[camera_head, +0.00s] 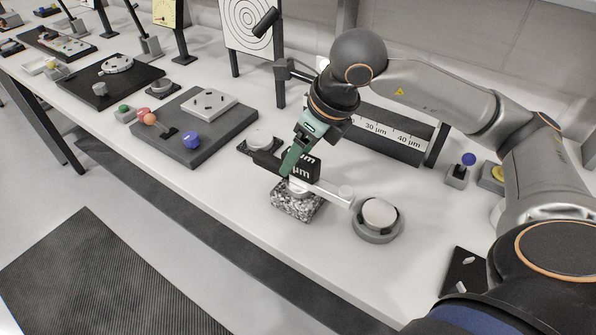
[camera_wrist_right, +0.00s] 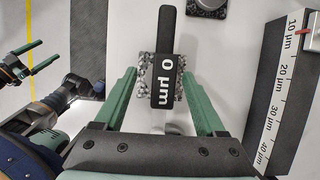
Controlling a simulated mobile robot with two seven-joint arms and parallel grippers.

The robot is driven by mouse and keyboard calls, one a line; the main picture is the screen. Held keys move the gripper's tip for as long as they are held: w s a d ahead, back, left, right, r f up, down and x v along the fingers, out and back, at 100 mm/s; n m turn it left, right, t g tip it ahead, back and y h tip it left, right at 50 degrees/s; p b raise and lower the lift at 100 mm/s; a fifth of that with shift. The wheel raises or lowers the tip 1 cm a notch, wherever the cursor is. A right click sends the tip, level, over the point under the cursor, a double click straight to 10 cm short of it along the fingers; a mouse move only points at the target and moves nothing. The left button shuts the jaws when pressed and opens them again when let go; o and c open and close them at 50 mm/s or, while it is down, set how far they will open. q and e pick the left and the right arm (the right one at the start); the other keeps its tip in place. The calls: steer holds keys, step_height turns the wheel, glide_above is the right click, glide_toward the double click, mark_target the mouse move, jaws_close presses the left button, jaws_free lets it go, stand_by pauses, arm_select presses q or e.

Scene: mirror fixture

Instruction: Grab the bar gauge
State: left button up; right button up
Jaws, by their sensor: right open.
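The black bar gauge, marked "0 µm" in white, appears in the right wrist view (camera_wrist_right: 166,75) and under my right gripper in the head view (camera_head: 303,167). It lies across a speckled granite block (camera_head: 297,205). My right gripper (camera_wrist_right: 162,95) is open, with one green finger on each side of the gauge and a visible gap on both sides. In the head view my right gripper (camera_head: 294,160) partly hides the gauge. My left gripper (camera_wrist_right: 35,56) shows at the left edge of the right wrist view, its green fingers apart with nothing between them.
A long dark scale marked in µm (camera_head: 385,134) stands behind the gauge. A round disc on a grey base (camera_head: 377,225) is at the gauge's right. The table's front edge is close by.

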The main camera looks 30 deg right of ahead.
steer(key=x, duration=0.5)
steer(key=shift+w+d+p, duration=0.1)
steer(key=shift+d+p, duration=0.2)
steer(key=shift+c, duration=0.4)
jaws_close()
